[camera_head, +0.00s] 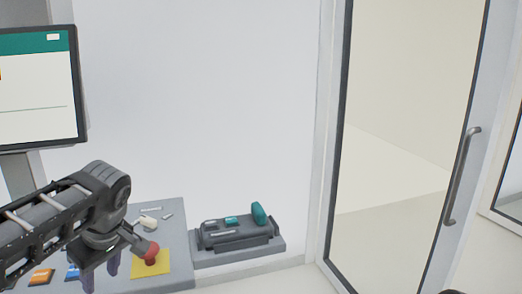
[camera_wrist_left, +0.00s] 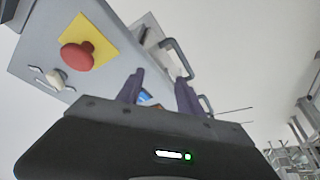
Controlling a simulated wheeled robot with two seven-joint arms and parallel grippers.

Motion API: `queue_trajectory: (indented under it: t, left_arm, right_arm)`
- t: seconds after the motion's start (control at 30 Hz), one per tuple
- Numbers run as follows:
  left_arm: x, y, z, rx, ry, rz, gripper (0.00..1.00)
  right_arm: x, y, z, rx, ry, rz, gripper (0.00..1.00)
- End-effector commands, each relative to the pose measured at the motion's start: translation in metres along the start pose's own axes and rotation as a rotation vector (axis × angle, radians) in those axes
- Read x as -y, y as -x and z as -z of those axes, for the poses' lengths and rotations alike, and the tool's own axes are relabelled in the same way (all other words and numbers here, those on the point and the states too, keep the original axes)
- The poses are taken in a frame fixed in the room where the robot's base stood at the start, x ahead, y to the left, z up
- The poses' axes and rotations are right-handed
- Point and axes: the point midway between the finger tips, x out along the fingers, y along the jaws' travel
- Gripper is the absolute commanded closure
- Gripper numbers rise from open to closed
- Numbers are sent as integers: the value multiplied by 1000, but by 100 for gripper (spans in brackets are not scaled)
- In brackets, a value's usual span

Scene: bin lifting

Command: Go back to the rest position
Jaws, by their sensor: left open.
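My left gripper (camera_head: 100,276) hangs over the front of a grey control panel (camera_head: 180,280) at the lower left of the head view, pointing down. Its two purple fingers are apart, with nothing seen held between them. In the left wrist view the open left gripper (camera_wrist_left: 160,94) points toward the panel's edge. My right gripper is not in view.
A red mushroom button (camera_head: 151,253) on a yellow plate (camera_head: 163,264) is close right of the left gripper. A white knob (camera_head: 148,223) sits behind. A screen (camera_head: 38,88) stands left, a dark device (camera_head: 238,232) right, and a glass door (camera_head: 410,130) farther right.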

Motion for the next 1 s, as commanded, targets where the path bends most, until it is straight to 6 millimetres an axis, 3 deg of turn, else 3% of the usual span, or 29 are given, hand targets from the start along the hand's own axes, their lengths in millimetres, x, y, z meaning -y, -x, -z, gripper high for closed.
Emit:
queue_trajectory:
  t: [0.37, 0.47, 0.63, 0.77, 0.87, 1.0]
  left_arm:
    - [-31, -49, -42, 91, -167, -45, 56]
    - [-42, -68, -60, 128, -229, -68, 56]
    - [-61, -111, -108, 218, -365, -125, 56]
    - [-74, -156, -166, 318, -495, -195, 56]
    - [-76, -198, -234, 421, -610, -278, 56]
    - [-56, -252, -337, 547, -731, -410, 56]
  right_arm:
    - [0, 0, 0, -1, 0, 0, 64]
    - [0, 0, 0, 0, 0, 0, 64]
    - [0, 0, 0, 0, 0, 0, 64]
    - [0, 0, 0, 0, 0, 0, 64]
    - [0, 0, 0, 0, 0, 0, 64]
    - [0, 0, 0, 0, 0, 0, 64]
